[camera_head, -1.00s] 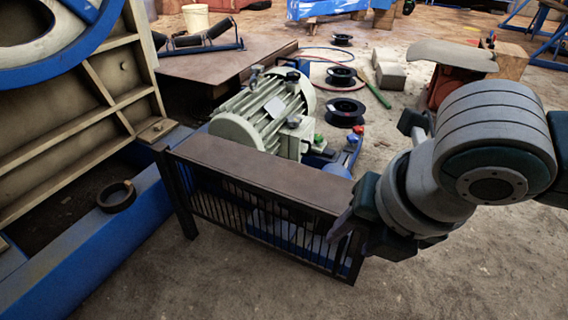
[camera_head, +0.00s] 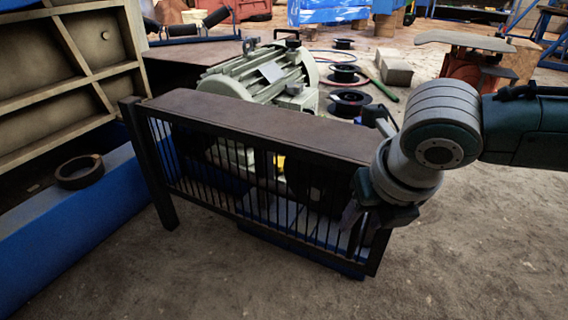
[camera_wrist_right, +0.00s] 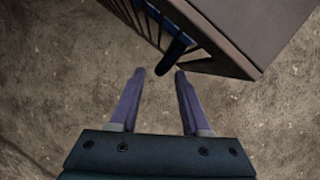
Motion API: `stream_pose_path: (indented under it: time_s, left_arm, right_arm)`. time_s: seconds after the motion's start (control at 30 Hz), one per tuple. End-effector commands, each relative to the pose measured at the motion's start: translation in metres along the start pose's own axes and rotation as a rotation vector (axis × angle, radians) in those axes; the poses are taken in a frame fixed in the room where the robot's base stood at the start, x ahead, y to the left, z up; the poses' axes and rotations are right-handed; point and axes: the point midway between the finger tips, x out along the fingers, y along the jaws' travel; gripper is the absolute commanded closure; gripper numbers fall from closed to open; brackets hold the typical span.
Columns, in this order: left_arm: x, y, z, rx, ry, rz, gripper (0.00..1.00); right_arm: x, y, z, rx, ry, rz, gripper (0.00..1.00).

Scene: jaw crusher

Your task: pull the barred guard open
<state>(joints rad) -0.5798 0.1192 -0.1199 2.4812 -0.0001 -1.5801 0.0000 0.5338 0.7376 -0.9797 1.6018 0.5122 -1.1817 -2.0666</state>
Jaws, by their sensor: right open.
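The barred guard (camera_head: 236,172) is a dark frame of upright bars below a brown top plate (camera_head: 250,125), in the middle of the head view. It appears closed, in line under the plate's front edge. My right gripper (camera_head: 350,214) is at the guard's right end, in front of the bars. In the right wrist view my right gripper (camera_wrist_right: 159,73) has its two fingers apart. A dark rounded bar end, perhaps a handle (camera_wrist_right: 176,52), lies just beyond the gap between the fingertips, and I see no grip on it. My left gripper is out of view.
A pale green motor (camera_head: 262,75) stands behind the guard. A blue beam (camera_head: 85,215) with a dark ring (camera_head: 80,171) on it runs along the left. Cable reels (camera_head: 348,103) lie behind. The dirt floor in front and to the right is clear.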

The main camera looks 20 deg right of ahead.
Motion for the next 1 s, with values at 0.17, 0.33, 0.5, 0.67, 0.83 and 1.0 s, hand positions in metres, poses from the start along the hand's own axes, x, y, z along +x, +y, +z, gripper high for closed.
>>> stream_pose_path:
  time_s: [0.17, 0.33, 0.5, 0.67, 0.83, 1.0]
  left_arm:
    - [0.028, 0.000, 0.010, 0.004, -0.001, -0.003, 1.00]
    - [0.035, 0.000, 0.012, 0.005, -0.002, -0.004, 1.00]
    - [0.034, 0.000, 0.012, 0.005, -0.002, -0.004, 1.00]
    - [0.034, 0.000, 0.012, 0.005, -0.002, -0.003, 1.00]
    - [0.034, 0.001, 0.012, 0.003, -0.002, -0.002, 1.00]
    - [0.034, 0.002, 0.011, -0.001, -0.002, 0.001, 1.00]
  right_arm:
    - [0.031, 0.000, -0.002, 0.001, 0.000, 0.000, 0.53]
    - [0.039, 0.000, -0.001, 0.000, 0.000, 0.000, 0.53]
    - [0.039, 0.000, 0.000, 0.000, 0.000, 0.000, 0.53]
    - [0.039, 0.000, 0.000, 0.000, 0.000, 0.000, 0.57]
    - [0.039, 0.000, 0.000, 0.000, 0.000, 0.000, 0.76]
    - [0.039, 0.000, 0.000, 0.000, 0.000, 0.000, 0.95]
